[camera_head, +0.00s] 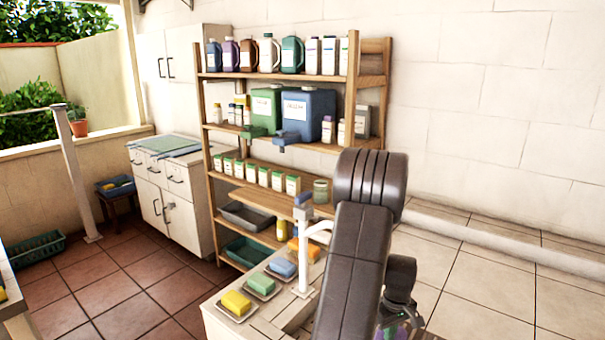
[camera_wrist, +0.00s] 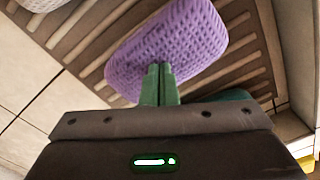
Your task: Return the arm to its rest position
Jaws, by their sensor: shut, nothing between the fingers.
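My arm (camera_head: 360,250) rises in front of the washbasin in the head view, bent at a dark ribbed joint, with its wrist part (camera_head: 398,285) hanging down behind it at the lower right. My gripper (camera_wrist: 158,72) shows in the wrist view with its two green fingers together and nothing between them. A purple textured sponge (camera_wrist: 190,40) lies just beyond the fingertips on a slatted rack (camera_wrist: 245,55). I cannot tell whether the fingertips touch it. The fingers are not clear in the head view.
A wooden shelf (camera_head: 205,165) with bottles and canisters stands behind the basin. A white tap (camera_head: 305,255) rises close to my arm's left. Soap dishes with a yellow bar (camera_head: 236,302) and others line the basin's left edge.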

